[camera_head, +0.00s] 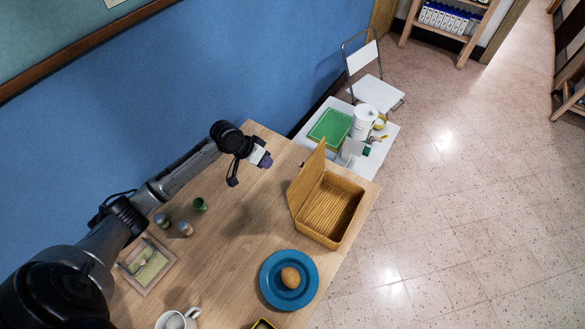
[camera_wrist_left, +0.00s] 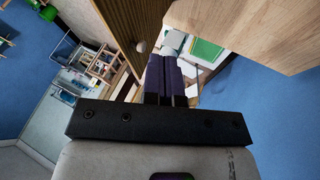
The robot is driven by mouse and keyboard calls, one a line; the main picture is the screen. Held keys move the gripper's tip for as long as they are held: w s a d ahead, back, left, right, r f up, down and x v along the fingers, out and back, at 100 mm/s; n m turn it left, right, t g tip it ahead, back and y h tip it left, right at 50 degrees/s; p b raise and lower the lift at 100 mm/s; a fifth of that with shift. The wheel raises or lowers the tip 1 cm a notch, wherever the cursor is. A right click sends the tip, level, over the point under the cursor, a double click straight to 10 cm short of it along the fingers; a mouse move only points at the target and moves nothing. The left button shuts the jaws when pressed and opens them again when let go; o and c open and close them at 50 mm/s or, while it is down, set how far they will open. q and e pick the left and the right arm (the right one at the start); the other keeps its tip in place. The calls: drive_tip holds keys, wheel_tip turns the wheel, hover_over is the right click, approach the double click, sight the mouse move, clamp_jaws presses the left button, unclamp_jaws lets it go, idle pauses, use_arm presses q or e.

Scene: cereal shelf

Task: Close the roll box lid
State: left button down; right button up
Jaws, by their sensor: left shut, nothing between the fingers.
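The wooden roll box (camera_head: 345,238) stands near the right end of the table, with its ribbed inside showing and empty. Its lid (camera_head: 306,180) is open and stands steeply up along the box's left side. In the left wrist view a brown ribbed panel with a small pale knob, which looks like the lid (camera_wrist_left: 128,25), is at upper left. My left gripper (camera_head: 265,161) is to the left of the lid, apart from it in the head view and above the table. Its purple fingers are together and empty in the left wrist view (camera_wrist_left: 164,66). My right gripper is not in view.
A blue plate (camera_head: 269,291) with a bread roll (camera_head: 290,277) is in front of the box. Small shakers, a green cup (camera_head: 200,204), a framed tray (camera_head: 166,268) and a white mug (camera_head: 194,311) are on the left. A white side table (camera_head: 361,165) with objects stands behind.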

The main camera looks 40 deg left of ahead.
sight(305, 177)
use_arm(q)
drive_tip(key=w+a+r+n, duration=0.1)
drive_tip(key=w+a, duration=0.2)
drive_tip(key=a, duration=0.1)
drive_tip(key=w+d+f+t, duration=0.1)
drive_tip(key=w+d+f, duration=0.4)
drive_tip(key=d+f, duration=0.1)
drive_tip(key=shift+w+d+f+p, duration=0.3)
drive_tip(key=shift+d+f+p, duration=0.05)
drive_tip(key=shift+d, duration=0.35)
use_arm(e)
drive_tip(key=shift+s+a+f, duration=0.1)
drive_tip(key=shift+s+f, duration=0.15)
